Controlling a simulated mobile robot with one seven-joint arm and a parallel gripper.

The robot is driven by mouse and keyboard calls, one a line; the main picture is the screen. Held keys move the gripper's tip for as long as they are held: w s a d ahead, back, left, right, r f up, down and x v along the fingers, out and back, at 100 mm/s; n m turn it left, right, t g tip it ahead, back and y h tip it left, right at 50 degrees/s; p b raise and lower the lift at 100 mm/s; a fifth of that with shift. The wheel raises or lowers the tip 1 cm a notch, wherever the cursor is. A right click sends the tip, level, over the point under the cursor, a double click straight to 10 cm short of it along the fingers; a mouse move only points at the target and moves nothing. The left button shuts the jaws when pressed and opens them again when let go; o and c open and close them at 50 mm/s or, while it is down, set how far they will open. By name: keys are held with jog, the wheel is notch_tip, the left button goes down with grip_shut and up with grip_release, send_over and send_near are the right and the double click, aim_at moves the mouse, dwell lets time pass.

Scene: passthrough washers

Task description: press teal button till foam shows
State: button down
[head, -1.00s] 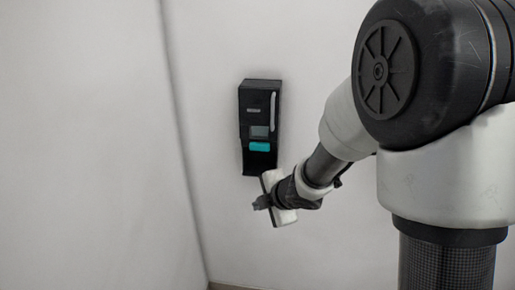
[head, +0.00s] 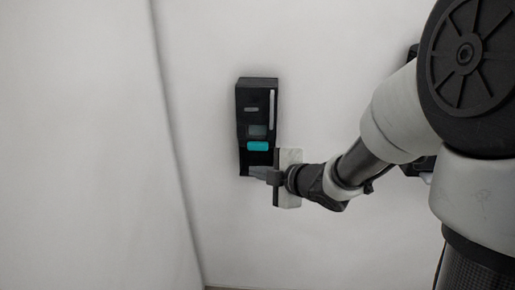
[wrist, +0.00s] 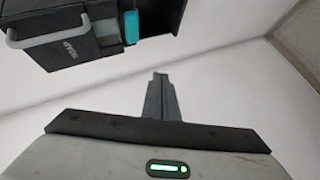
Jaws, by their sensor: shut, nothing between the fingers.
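The black soap dispenser (head: 250,105) is fixed to the white wall in the head view. Its teal button (head: 258,146) is on the lower front, below a small grey window. In the wrist view the dispenser (wrist: 75,38) is at the upper left, with the teal button (wrist: 132,27) at its right side. My gripper (head: 254,171) is shut and empty, just below the teal button in the head view. In the wrist view its shut fingertips (wrist: 160,78) are apart from the button. No foam shows.
A light bar-shaped handle (head: 272,110) runs along the dispenser's right side. A wall corner (head: 178,150) lies to the left. The wall around the dispenser is bare.

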jog(key=p, duration=0.2)
send_near(255, 149)
jog(key=shift+w+a+f, duration=0.4)
jog(key=shift+a+f, duration=0.1)
jog(key=shift+a, duration=0.15)
jog(key=shift+w+a+f, duration=0.35)
jog(key=shift+a+f, duration=0.15)
jog(key=shift+a, duration=0.15)
jog(key=shift+w+a+f, duration=0.4)
jog(key=shift+a+f, duration=0.15)
jog(key=shift+a, duration=0.1)
jog(key=shift+w, duration=0.15)
jog(key=shift+w, duration=0.3)
jog(key=shift+w+d+p, duration=0.1)
jog(key=shift+w+p, duration=0.35)
jog(key=shift+w, duration=0.35)
dwell(1.1)
jog(key=shift+s, duration=0.1)
jog(key=shift+s+b, duration=0.5)
jog(key=shift+s, duration=0.6)
jog(key=shift+s+b, duration=0.95)
jog(key=shift+s, duration=1.55)
